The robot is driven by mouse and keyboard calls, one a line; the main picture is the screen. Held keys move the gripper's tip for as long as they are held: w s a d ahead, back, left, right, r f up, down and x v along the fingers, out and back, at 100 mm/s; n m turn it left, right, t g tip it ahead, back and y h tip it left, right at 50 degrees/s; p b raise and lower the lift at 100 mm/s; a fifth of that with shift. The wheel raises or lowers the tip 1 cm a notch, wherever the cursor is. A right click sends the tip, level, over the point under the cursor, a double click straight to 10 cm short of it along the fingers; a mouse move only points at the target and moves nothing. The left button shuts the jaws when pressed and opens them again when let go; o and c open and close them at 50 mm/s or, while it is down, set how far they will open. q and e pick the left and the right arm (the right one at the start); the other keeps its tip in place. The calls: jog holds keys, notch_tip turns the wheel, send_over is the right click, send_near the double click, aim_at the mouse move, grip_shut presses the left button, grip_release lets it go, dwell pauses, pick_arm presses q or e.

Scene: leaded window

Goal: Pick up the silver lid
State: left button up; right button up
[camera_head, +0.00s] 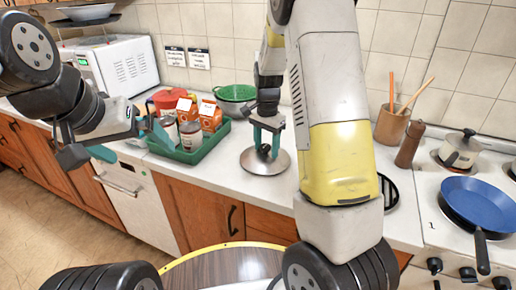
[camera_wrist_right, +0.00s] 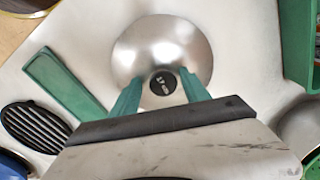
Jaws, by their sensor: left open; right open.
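The silver lid (camera_head: 280,165) lies on the white counter near its front edge, round and shiny with a dark knob on top. In the right wrist view the lid (camera_wrist_right: 160,40) and its black knob (camera_wrist_right: 163,83) are in plain sight. My right gripper (camera_head: 267,146) is open and points down over the lid. Its teal fingers (camera_wrist_right: 161,92) stand on either side of the knob; whether they touch it I cannot tell. My left gripper (camera_head: 130,145) is open and empty, to the left, in front of the green tray.
The green tray (camera_head: 190,157) holds cartons and jars, left of the lid. A green colander (camera_head: 236,93) stands behind. A flat green item (camera_wrist_right: 65,85) and a black slotted trivet (camera_wrist_right: 35,125) lie near the lid. A blue pan (camera_head: 480,203) is on the stove at right.

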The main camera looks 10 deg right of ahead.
jog(key=shift+s+f, duration=0.15)
jog(key=shift+f, duration=0.1)
grip_shut()
jog(key=shift+f, duration=0.1)
jog(key=shift+s, duration=0.1)
